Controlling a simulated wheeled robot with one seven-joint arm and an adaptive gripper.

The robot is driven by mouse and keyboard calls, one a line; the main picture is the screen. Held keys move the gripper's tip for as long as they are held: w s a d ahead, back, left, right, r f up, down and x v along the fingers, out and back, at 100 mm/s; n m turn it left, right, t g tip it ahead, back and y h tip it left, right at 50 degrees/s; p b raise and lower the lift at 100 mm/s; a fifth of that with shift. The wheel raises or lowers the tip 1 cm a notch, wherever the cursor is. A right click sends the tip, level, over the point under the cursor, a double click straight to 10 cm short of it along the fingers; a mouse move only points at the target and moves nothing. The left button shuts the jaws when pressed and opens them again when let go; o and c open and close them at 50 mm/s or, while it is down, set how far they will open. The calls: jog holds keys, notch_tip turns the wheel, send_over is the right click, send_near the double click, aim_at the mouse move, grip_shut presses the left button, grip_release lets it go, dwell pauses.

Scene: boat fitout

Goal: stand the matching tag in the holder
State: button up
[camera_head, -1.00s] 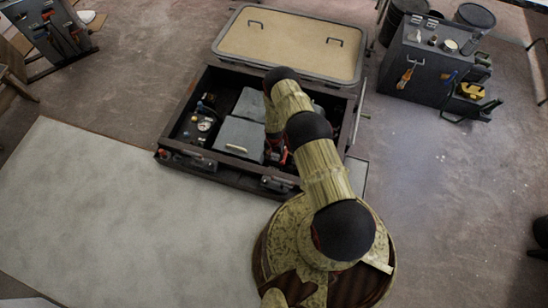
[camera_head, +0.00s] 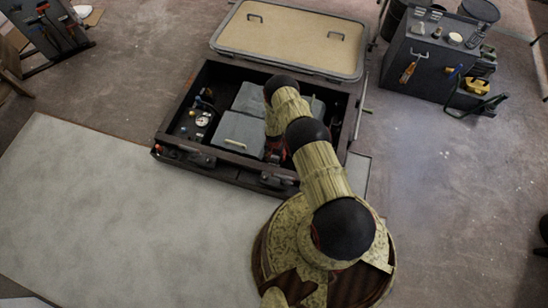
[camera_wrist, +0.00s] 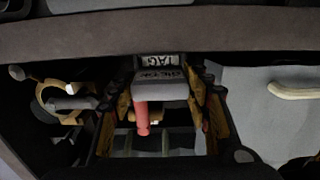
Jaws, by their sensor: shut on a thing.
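In the wrist view, my gripper (camera_wrist: 163,112) has its yellow-and-black fingers closed on either side of a grey tag (camera_wrist: 160,91) with dark, upside-down lettering too small to read surely. A small plate (camera_wrist: 158,60) lettered "TAG", upside down, is fixed at the dark box wall just beyond the held tag. Whether the tag touches or sits in a holder there cannot be told. A red-pink cylinder (camera_wrist: 142,117) shows between the fingers. In the head view, my arm hides most of the gripper, inside the open dark box (camera_head: 228,173).
Grey lidded compartments (camera_head: 240,133) and gauges fill the box; a grey lid with a pale handle (camera_wrist: 292,92) is close right of the gripper. A yellow ring-shaped part (camera_wrist: 57,101) is at left. The raised tan box lid (camera_head: 285,38) stands behind; a cabinet (camera_head: 428,65) is at right.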

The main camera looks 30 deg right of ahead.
aim_at(274, 162)
jog(key=shift+f, duration=2.5)
jog(key=o, duration=1.3)
jog(key=shift+w+r, duration=0.1)
notch_tip(274, 162, up, 12)
jog(key=shift+f, duration=0.15)
